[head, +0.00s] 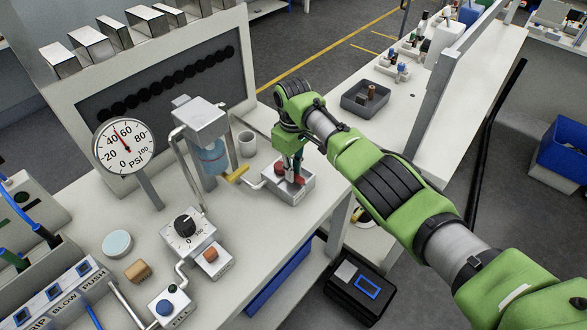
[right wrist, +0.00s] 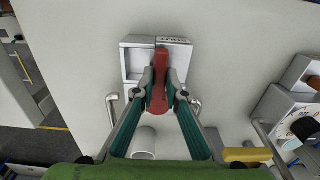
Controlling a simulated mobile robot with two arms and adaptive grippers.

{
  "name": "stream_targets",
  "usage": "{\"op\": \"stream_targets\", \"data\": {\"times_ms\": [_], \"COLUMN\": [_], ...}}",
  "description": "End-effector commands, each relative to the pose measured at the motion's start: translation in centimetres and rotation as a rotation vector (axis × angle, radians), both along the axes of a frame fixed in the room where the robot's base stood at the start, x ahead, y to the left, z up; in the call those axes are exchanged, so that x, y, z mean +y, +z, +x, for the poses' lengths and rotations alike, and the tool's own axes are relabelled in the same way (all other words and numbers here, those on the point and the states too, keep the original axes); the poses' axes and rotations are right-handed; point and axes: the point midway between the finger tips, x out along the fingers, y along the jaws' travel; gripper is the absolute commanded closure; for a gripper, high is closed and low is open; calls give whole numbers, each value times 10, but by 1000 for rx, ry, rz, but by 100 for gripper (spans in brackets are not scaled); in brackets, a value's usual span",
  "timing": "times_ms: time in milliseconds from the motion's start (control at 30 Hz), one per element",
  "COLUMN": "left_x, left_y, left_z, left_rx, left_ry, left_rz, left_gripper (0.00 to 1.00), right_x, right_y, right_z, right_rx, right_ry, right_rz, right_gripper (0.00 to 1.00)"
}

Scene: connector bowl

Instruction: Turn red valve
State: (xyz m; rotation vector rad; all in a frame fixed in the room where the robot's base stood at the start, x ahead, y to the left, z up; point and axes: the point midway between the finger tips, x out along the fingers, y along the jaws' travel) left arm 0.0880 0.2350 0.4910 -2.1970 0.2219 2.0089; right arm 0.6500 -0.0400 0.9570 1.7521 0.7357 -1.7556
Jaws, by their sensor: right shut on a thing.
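The red valve (head: 299,180) sits on a pale square block (head: 284,192) near the right edge of the workbench. My right gripper (head: 289,170) comes down onto it from above, and its fingers partly hide it in the head view. In the right wrist view the red valve handle (right wrist: 160,62) is a long narrow bar, and it stands between the two green-sided fingers of my right gripper (right wrist: 161,82). The fingers are shut on it from both sides. The handle points nearly straight up in that view. My left gripper is not in view.
Left of the valve stand a grey cup (head: 247,144), a dispenser with a blue container (head: 211,157) and a yellow lever (head: 236,174). A dial box (head: 188,228) and pressure gauge (head: 124,146) are further left. A dark tray (head: 366,98) lies on the bench behind.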

Motion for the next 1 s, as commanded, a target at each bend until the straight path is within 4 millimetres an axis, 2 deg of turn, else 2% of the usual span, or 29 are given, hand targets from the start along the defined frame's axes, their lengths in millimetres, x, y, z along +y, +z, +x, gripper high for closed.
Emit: {"op": "stream_targets", "data": {"times_ms": [467,500,533,867,1000], "left_x": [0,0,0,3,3], "left_y": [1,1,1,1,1], "left_z": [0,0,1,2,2], "left_rx": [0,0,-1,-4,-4], "left_ry": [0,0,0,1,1], "left_rz": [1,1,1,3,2], "left_gripper": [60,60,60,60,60], "right_x": [1,1,1,1,1], "right_y": [2,2,2,1,10], "right_z": [1,1,1,1,1], "right_rx": [-4,-4,-4,-1,-4], "right_ry": [-14,-14,-14,-12,-11], "right_rz": [3,3,3,1,2], "right_gripper": [100,78,71,71,71]}}
